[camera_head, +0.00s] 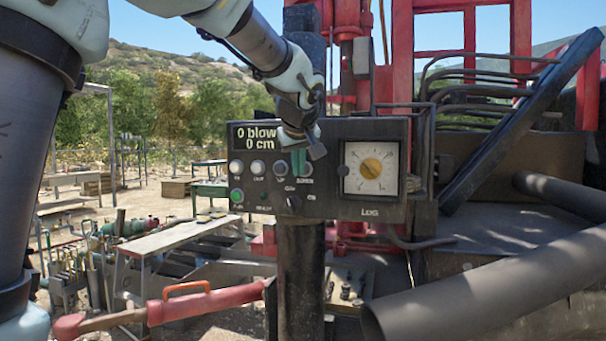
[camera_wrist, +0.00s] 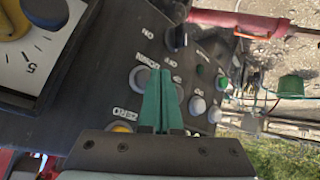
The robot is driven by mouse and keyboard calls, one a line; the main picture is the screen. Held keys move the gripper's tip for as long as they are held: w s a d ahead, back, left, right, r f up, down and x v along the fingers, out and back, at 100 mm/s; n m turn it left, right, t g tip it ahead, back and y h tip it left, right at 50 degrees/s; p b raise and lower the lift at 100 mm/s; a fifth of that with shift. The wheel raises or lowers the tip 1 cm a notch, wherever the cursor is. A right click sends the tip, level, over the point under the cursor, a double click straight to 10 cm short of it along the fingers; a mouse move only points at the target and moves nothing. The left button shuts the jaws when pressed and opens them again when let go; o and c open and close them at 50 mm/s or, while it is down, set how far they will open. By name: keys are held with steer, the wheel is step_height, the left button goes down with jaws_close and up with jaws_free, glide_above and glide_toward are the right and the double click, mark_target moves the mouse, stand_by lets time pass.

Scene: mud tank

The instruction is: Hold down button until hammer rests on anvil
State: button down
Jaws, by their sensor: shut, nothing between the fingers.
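The dark control panel (camera_head: 327,192) stands in the middle of the head view, its display (camera_head: 254,137) reading "0 blow" and "0 cm". A row of round buttons (camera_head: 258,168) runs below the display, with a green button (camera_head: 236,196) lower left. My gripper (camera_head: 299,165) is shut in front of the row's right part and hides some of it. In the wrist view its green fingers (camera_wrist: 160,75) are closed together over the panel, beside a grey button (camera_wrist: 143,78). I cannot tell whether they touch a button. I cannot clearly make out the hammer or anvil.
A dial gauge (camera_head: 370,168) sits on the panel's right side. A black knob (camera_head: 293,203) sticks out below the buttons. A red rig frame (camera_head: 465,55) rises behind. A large dark pipe (camera_head: 480,297) lies lower right. A workbench (camera_head: 178,238) stands at left.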

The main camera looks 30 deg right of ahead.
steer(key=shift+s+a+b, duration=1.7)
steer(key=shift+s+b, duration=0.15)
steer(key=shift+b, duration=0.05)
steer(key=w+a+f+g+y, duration=0.2)
steer(key=a+f+g+y, duration=0.15)
steer(key=a+f, duration=1.65)
steer(key=s+a+f+g, duration=0.3)
steer(key=s+a+f, duration=0.8)
steer(key=a+f, duration=0.2)
steer(key=shift+s+a+f, duration=0.15)
steer(key=shift+a+f, duration=0.15)
steer(key=shift+a, duration=0.85)
